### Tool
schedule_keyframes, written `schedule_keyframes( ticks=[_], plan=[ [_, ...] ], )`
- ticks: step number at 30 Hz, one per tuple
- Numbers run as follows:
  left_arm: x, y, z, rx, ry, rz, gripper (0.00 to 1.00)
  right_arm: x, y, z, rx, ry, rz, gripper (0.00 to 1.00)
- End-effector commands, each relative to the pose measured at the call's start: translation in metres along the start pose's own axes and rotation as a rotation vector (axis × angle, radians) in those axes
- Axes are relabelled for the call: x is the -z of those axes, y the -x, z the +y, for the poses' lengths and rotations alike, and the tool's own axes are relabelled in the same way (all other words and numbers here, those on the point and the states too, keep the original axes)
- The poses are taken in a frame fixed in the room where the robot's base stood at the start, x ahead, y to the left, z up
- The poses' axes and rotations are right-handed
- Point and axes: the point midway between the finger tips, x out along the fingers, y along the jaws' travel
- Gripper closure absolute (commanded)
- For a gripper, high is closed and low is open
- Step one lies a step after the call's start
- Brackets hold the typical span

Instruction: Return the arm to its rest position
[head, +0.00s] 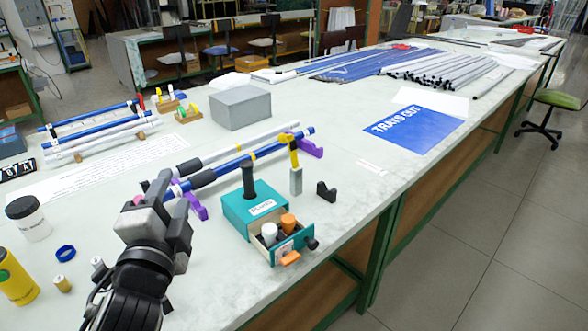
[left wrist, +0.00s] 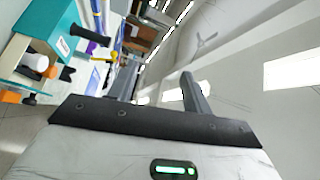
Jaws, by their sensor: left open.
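My left arm comes in from the lower left in the head view. My left gripper (head: 168,182) is open above the near left part of the table, just left of the teal box (head: 240,212). It overlaps the near ends of the rods on purple supports (head: 311,148) in the picture; I cannot tell if it touches them. In the left wrist view the two fingers of the left gripper (left wrist: 158,88) stand apart, with nothing held between them. The teal box also shows at the upper left there (left wrist: 42,35). My right gripper is not in view.
The teal box has an open drawer (head: 292,246) with white and orange items. A grey block (head: 240,107), racked blue and white rods (head: 100,137), a white jar (head: 28,218), a yellow bottle (head: 15,278) and a blue sheet (head: 415,129) are on the table. The table's right front is mostly clear.

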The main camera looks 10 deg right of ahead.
Motion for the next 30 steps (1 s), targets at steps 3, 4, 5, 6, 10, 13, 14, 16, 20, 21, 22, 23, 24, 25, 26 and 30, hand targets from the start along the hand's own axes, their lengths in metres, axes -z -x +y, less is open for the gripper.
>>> schedule_keyframes(
  ticks=[3, 4, 5, 6, 10, 13, 14, 16, 20, 21, 22, 23, 24, 25, 26, 30],
  plan=[
    [-0.05, 0.046, 0.067, -0.276, 0.341, -0.224, 0.51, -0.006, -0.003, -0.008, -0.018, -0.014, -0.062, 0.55],
    [-0.059, 0.059, 0.081, -0.334, 0.416, -0.281, 0.51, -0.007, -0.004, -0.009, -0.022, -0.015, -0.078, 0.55],
    [-0.067, 0.073, 0.094, -0.388, 0.485, -0.336, 0.51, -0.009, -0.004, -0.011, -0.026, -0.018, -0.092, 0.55],
    [-0.074, 0.09, 0.109, -0.451, 0.564, -0.403, 0.51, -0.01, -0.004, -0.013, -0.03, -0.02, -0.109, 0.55],
    [-0.09, 0.139, 0.143, -0.604, 0.75, -0.585, 0.51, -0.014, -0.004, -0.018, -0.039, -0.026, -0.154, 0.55],
    [-0.095, 0.171, 0.159, -0.689, 0.848, -0.701, 0.51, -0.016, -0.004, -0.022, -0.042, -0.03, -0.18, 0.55],
    [-0.096, 0.18, 0.163, -0.712, 0.875, -0.735, 0.51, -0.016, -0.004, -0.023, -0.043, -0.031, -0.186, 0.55],
    [-0.099, 0.201, 0.171, -0.759, 0.927, -0.807, 0.51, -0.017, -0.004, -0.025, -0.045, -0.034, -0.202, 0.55],
    [-0.1, 0.236, 0.181, -0.838, 1.01, -0.936, 0.51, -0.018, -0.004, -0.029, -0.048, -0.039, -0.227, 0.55],
    [-0.1, 0.247, 0.184, -0.861, 1.032, -0.974, 0.51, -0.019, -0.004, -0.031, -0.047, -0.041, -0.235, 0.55],
    [-0.1, 0.255, 0.186, -0.878, 1.048, -1.005, 0.51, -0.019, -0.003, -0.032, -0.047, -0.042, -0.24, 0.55],
    [-0.1, 0.263, 0.187, -0.894, 1.063, -1.034, 0.51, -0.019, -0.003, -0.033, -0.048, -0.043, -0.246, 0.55],
    [-0.099, 0.274, 0.188, -0.915, 1.083, -1.073, 0.51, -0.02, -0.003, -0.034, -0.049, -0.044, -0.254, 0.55],
    [-0.099, 0.277, 0.193, -0.921, 1.095, -1.084, 0.51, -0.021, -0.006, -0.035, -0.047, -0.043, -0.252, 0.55],
    [-0.099, 0.271, 0.201, -0.908, 1.101, -1.055, 0.51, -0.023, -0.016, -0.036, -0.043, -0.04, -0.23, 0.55],
    [-0.095, 0.256, 0.224, -0.869, 1.137, -0.961, 0.51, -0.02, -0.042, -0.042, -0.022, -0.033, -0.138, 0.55]
  ],
)
